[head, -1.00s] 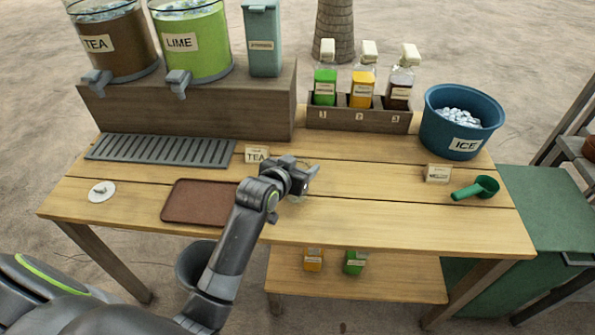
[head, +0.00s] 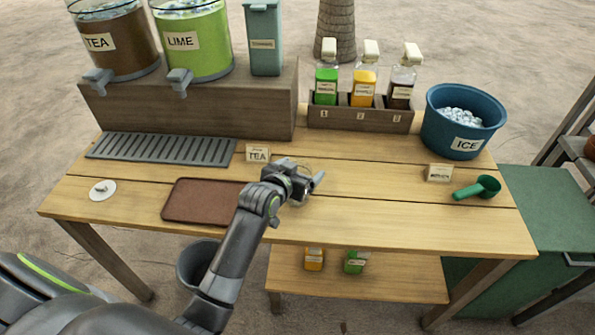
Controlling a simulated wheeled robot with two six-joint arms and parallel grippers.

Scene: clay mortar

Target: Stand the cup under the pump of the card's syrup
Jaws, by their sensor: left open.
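My left gripper (head: 311,186) is open above the middle of the table, its fingers pointing right. A faint clear rim (head: 304,168) shows right behind it and may be a see-through cup. Most of it is hidden, and I cannot tell if the fingers are around it. Three syrup bottles with white pumps stand in a wooden rack (head: 358,120): green (head: 326,86) in slot 1, yellow (head: 363,89) in slot 2, brown (head: 401,88) in slot 3. A card reads TEA (head: 257,153). Another small card (head: 438,173) at right is too small to read. My right gripper is not in view.
TEA (head: 113,42) and LIME (head: 193,42) dispensers stand on a wooden riser behind a grey drip grate (head: 163,149). A brown tray (head: 203,201) lies front left. A blue ice bucket (head: 461,122) and green scoop (head: 479,188) are at right.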

